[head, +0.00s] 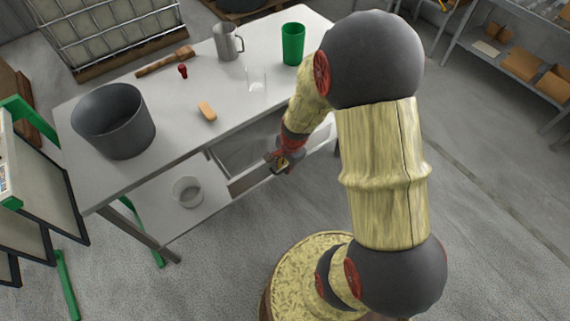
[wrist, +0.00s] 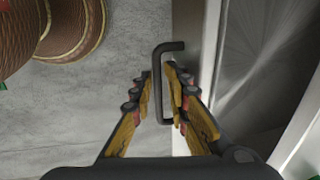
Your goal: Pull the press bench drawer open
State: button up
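The press bench (head: 180,133) is a light grey table with a drawer (head: 250,179) under its top. The drawer stands partly open, with its grey inside showing behind the front panel. In the wrist view the drawer's metallic inside (wrist: 260,55) is at the right. Its dark bar handle (wrist: 168,47) stands out from the front panel. My gripper (wrist: 158,78) has one finger on each side of the handle's bar, closed up close against it. In the head view my gripper (head: 280,163) is at the drawer front, and my arm hides the drawer's right part.
On the bench top are a grey pot (head: 113,122), a mallet (head: 165,62), a metal mug (head: 228,43), a green cup (head: 293,45) and a clear glass (head: 257,80). A white bucket (head: 188,191) stands on the lower shelf. The floor before the bench is clear.

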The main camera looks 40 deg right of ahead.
jog(key=shift+r, duration=0.1)
notch_tip(320, 180, up, 12)
jog(key=s, duration=0.2)
jog(key=shift+s+f, duration=0.15)
jog(key=shift+f, duration=0.05)
jog(key=shift+o, duration=0.2)
